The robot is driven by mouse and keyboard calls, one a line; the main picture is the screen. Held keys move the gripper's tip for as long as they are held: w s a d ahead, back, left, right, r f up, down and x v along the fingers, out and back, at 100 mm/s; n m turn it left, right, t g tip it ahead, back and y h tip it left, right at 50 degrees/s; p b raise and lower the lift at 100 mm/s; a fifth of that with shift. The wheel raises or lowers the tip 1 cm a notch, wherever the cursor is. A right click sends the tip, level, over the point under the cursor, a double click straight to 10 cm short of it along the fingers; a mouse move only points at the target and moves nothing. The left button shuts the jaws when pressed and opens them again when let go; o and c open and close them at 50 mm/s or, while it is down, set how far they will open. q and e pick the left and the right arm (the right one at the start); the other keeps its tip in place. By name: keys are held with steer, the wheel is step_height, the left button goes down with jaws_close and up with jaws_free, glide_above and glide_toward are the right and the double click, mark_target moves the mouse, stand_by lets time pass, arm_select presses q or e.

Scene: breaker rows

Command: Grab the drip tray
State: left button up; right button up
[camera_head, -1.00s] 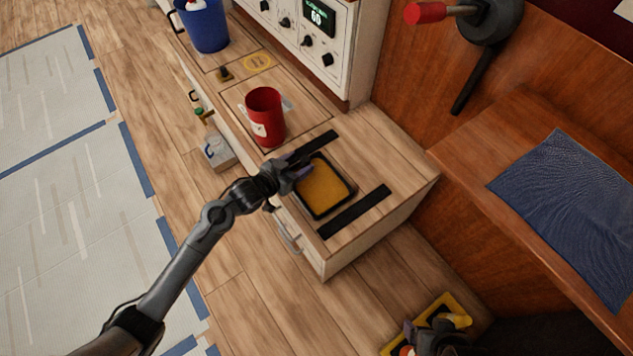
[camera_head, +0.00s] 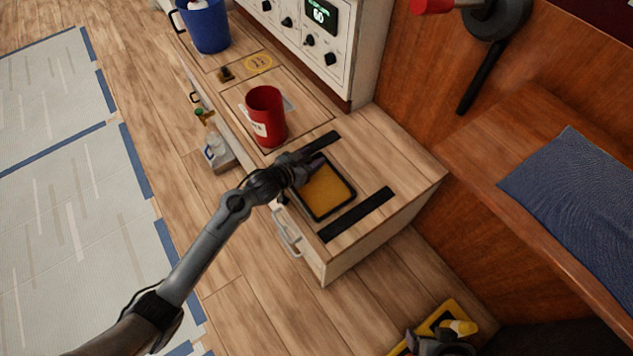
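The drip tray (camera_head: 328,190) is a black-rimmed shallow square tray with an amber-brown inside. It lies on the wooden counter top between two black strips. My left gripper (camera_head: 312,171) is at the tray's upper-left edge, with its fingers over or at the rim. Whether the fingers are open or shut on the rim is too small to tell. My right gripper (camera_head: 445,345) shows only in part at the bottom edge, beside a yellow object, and its fingers are not clear.
A red can (camera_head: 266,117) stands on the counter just behind the tray. A blue bucket (camera_head: 207,25) stands farther back. A white control panel (camera_head: 310,42) rises behind the counter. The black strips (camera_head: 357,214) flank the tray. A yellow-framed item (camera_head: 432,322) lies on the floor at lower right.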

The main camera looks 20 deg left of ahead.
arm_select(q)
jaws_close()
steer(key=shift+r, duration=0.1)
